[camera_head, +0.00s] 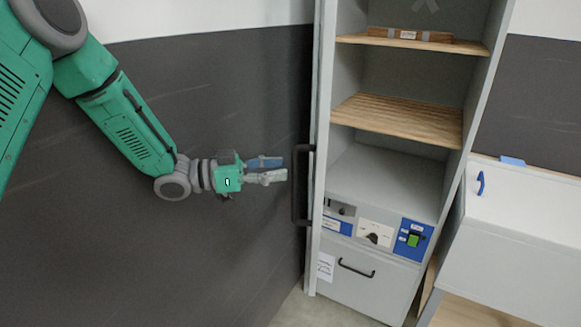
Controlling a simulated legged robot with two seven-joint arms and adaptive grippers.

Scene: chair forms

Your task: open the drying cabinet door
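The drying cabinet (382,187) is tall and grey, and its shelved inside is in plain view. Its door (317,110) stands open at the cabinet's left side, seen almost edge-on. A long black vertical handle (296,186) is on the door's outer, left-facing side. My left gripper (284,168) is just left of the handle, pointing right at it. Its two fingers, one bluish and one grey, are apart with nothing visible between them. The fingertips appear a little short of the handle. My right gripper is out of view.
Slatted wooden shelves (400,118) are inside the cabinet. Below are a dial panel (375,234), a green switch on blue (413,240) and a drawer with a black handle (356,270). A white chest (528,205) stands at right. A dark wall panel (210,90) lies behind my arm.

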